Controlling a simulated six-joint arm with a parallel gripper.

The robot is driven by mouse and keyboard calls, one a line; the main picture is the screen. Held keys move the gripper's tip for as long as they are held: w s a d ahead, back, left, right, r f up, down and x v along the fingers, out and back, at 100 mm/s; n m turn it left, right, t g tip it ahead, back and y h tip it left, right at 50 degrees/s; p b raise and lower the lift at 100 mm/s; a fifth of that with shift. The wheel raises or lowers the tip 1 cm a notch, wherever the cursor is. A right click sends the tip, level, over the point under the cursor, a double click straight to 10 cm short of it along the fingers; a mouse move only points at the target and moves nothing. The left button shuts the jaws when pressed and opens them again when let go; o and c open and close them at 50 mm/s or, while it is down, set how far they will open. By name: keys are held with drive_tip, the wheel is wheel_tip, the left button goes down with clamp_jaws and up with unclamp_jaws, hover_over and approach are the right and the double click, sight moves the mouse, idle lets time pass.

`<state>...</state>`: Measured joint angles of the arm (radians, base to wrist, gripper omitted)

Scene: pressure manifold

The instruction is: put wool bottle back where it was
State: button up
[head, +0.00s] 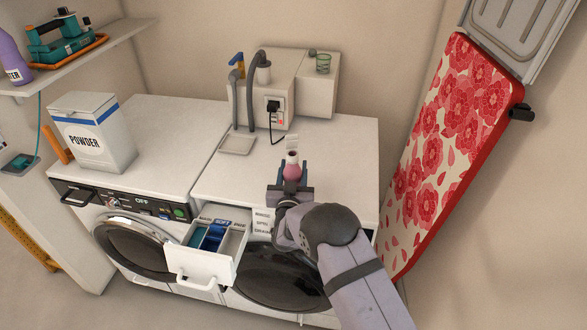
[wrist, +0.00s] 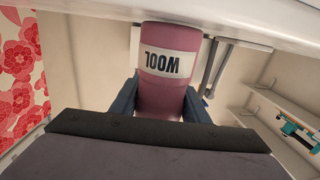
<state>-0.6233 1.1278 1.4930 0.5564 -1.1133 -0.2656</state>
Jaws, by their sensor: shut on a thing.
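The wool bottle is pink with a white label reading WOOL; it shows in the wrist view (wrist: 168,68) and in the head view (head: 292,171). My gripper (head: 291,176) is shut on the bottle, with one dark finger on each side of it, also in the wrist view (wrist: 163,100). In the head view the bottle looks upright, with its pale top upward, over the right machine's white top (head: 335,150). The wrist view appears upside down, so the label reads inverted. I cannot tell whether the bottle's base touches the surface.
The detergent drawer (head: 210,263) stands open left of my arm. A powder box (head: 95,130) stands on the left machine. A shallow tray (head: 237,145) and a wall box with hoses and a plug (head: 270,90) are behind. A floral ironing board (head: 450,140) leans at right.

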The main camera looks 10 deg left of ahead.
drive_tip(key=shift+f, duration=0.15)
drive_tip(key=o, duration=1.2)
drive_tip(key=shift+o, duration=0.2)
drive_tip(key=shift+r, duration=0.2)
drive_tip(key=s+d+b, duration=0.1)
drive_tip(key=s+b, duration=0.1)
drive_tip(key=s, duration=1)
drive_tip(key=shift+d, duration=0.3)
